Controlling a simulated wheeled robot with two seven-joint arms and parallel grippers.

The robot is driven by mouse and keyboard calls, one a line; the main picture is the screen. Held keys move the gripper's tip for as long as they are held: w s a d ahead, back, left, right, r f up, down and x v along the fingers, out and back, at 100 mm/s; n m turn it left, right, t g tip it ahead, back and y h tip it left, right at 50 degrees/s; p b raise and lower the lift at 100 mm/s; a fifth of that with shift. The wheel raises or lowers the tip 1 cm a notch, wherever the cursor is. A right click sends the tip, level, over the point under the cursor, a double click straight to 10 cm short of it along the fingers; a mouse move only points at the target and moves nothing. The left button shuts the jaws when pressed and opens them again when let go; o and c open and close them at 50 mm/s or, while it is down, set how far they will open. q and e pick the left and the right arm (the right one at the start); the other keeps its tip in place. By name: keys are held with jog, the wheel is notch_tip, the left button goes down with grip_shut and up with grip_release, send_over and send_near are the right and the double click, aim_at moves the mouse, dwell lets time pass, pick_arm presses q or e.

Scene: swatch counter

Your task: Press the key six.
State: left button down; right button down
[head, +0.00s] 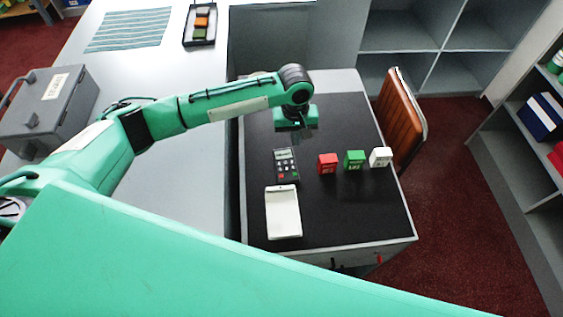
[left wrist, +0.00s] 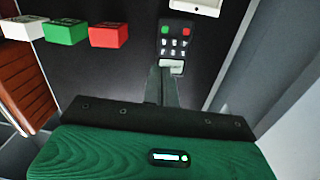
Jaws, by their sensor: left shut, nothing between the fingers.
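The key six is on a small dark keypad (head: 286,165) lying on the black counter top. The keypad has a pale display at its far end, rows of small keys, and a red and a green key at its near end. The left wrist view shows the keypad (left wrist: 175,38) upside down; its digits are too small to read. My left gripper (head: 300,136) is shut and empty, pointing down beyond the display end of the keypad. In the left wrist view its fingertips (left wrist: 160,72) overlap the picture close to the display. I cannot tell a touch. My right gripper is not in view.
A white tray-like object (head: 283,213) lies just in front of the keypad. Red (head: 327,163), green (head: 355,160) and white (head: 380,157) blocks stand to its right. A grey box (head: 50,100) stands far left.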

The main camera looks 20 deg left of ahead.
aim_at(293, 167)
pick_arm(q)
jog(key=shift+r+y, duration=0.3)
jog(key=shift+r, duration=0.25)
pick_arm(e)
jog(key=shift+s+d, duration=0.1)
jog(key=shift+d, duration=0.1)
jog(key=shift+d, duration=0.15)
